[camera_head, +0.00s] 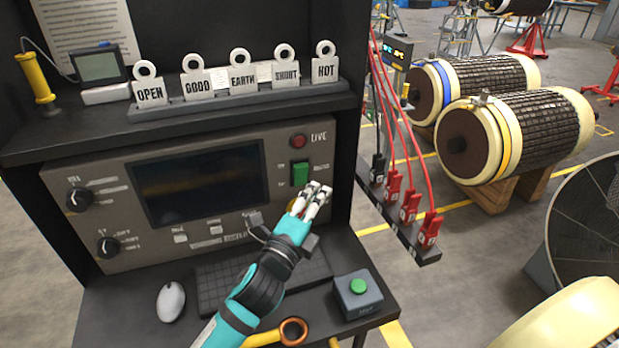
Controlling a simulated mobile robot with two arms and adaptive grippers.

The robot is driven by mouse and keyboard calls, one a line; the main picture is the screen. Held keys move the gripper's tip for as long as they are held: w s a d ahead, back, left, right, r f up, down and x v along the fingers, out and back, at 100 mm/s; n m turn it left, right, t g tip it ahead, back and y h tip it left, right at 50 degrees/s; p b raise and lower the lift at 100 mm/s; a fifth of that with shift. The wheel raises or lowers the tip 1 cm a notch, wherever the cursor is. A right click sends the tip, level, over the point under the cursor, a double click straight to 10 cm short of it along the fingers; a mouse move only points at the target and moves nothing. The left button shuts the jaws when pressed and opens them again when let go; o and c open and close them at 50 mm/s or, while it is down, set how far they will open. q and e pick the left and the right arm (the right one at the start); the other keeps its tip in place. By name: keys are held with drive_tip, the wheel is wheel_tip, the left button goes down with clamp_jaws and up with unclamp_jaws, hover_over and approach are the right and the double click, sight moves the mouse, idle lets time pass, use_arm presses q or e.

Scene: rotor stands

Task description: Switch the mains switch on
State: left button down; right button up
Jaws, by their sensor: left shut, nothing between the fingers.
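The mains switch (300,173) is a green rocker on the right side of the grey instrument panel (110,180), with small labels around it. Whether it stands at on or off is too small to tell. The round red LIVE lamp (298,140) above it looks dark. My left gripper (318,188) is shut and empty, its fingertips just right of and below the switch in the picture. I cannot tell whether they touch the panel. The gripper partly hides a yellow thing below the switch. My right gripper is not in view.
A keyboard (215,287), a mouse (171,302) and a box with a green button (358,287) lie on the desk below. A shelf with labelled tags (243,79) overhangs the panel. Red-handled clips (410,205) sit on a rail at right.

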sight(300, 175)
use_arm(q)
drive_tip(key=w, duration=0.1)
drive_tip(key=w+a, duration=0.1)
drive_tip(key=w, duration=0.1)
drive_tip(key=shift+w+a+r+p, duration=0.2)
drive_tip(key=shift+w+r+p, duration=0.05)
drive_tip(key=shift+r+p, duration=0.15)
